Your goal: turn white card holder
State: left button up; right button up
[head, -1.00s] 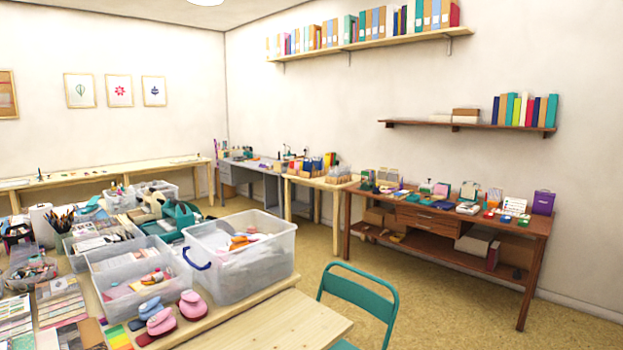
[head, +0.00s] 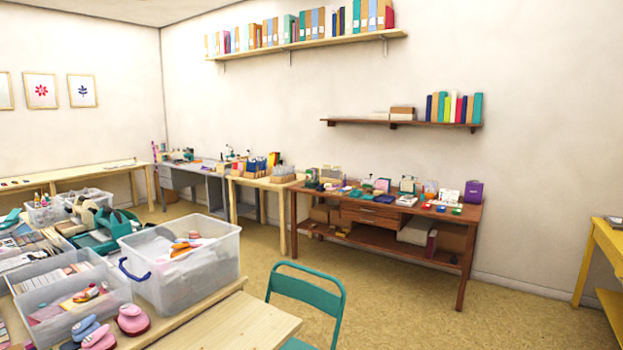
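No gripper of mine shows in the head view. I cannot make out a white card holder for sure. A small white upright piece with coloured spots (head: 447,196) stands near the right end of the brown desk (head: 462,228), left of a purple box (head: 473,192). It is too small to tell whether it is the card holder or which way it faces. The desk is far off, against the back wall.
A teal chair (head: 306,292) stands in the foreground beside a wooden table (head: 240,325) with clear bins (head: 182,272). A yellow table (head: 598,255) stands at the right edge. The floor (head: 430,310) between chair and yellow table is clear.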

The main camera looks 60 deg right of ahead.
aim_at(371, 183)
jog(key=z, duration=2.7)
jog(key=i, duration=5.05)
jog(key=u, duration=2.2)
jog(key=i, duration=1.4)
jog(key=u, duration=0.05)
